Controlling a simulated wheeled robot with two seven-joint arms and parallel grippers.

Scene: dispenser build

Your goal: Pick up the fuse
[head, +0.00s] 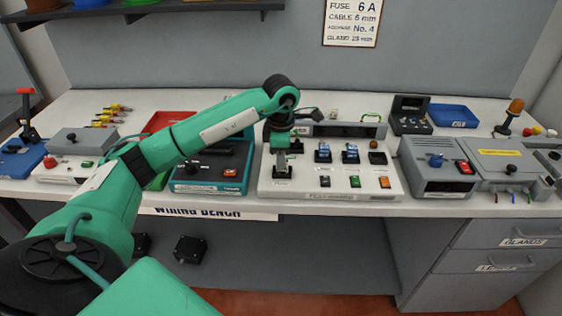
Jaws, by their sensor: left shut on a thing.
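My left gripper (283,168) points down at the left end of the white panel (310,190) in the middle of the bench. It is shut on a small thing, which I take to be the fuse. The fingers and the small scale hide its shape, and I cannot tell whether it still touches the panel. A dark base with a pale label sits just below the fingertips. My right gripper is not in view.
The panel carries blue switches (350,153) and small coloured buttons (384,181) right of the gripper. A teal-edged box (207,187) stands close on the left, a grey box (435,178) on the right. A wall sign (351,22) reads FUSE 6 A.

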